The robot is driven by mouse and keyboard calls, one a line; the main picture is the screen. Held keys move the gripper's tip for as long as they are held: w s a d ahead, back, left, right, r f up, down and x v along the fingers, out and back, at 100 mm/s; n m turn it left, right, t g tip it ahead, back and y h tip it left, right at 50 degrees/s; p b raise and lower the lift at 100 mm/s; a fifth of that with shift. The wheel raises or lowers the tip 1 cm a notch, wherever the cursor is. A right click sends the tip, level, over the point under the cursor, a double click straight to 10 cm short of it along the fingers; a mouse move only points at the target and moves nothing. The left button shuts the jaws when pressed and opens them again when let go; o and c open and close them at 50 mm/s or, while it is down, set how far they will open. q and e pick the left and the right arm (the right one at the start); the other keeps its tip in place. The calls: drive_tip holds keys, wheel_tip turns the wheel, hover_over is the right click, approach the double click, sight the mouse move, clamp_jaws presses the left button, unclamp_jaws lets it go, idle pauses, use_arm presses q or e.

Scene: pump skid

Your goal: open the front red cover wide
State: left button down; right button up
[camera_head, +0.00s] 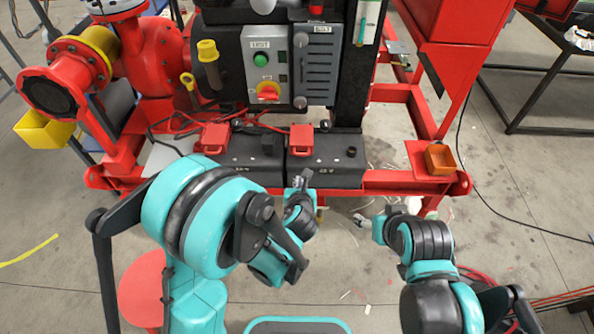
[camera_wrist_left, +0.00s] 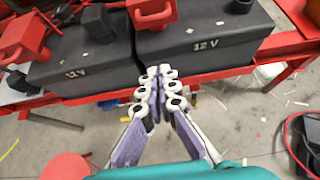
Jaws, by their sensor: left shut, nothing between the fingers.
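Two red covers sit on top of two black 12 V batteries: one cover (camera_head: 301,138) on the right battery (camera_head: 325,170), another (camera_head: 215,138) on the left battery (camera_head: 240,170). Which of them is the front one I cannot tell. In the left wrist view, the right battery's cover (camera_wrist_left: 152,14) is at the top and the left battery's cover (camera_wrist_left: 24,38) at the upper left. My left gripper (camera_head: 302,180) is shut and empty in front of the batteries, near the gap between them, touching neither cover. My right gripper (camera_head: 360,221) is farther right, over the floor; its fingers are too small to read.
A red skid frame (camera_head: 395,183) runs along the batteries. A grey control panel (camera_head: 265,65) with a green button and red switch stands behind them. An orange box (camera_head: 439,158) sits on the frame's right end.

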sight(302, 141)
use_arm(q)
drive_tip(key=b+x, duration=0.3)
drive_tip(key=x, duration=0.6)
drive_tip(key=shift+w+f, duration=0.1)
drive_tip(key=shift+f, duration=0.1)
drive_tip(key=shift+w+f+b, duration=0.1)
drive_tip(key=shift+w+b, duration=0.25)
drive_tip(key=shift+w, duration=0.2)
drive_tip(key=shift+w+r, duration=0.15)
drive_tip(key=shift+r, duration=0.85)
drive_tip(key=shift+w+r, duration=0.15)
drive_tip(key=shift+r, duration=0.85)
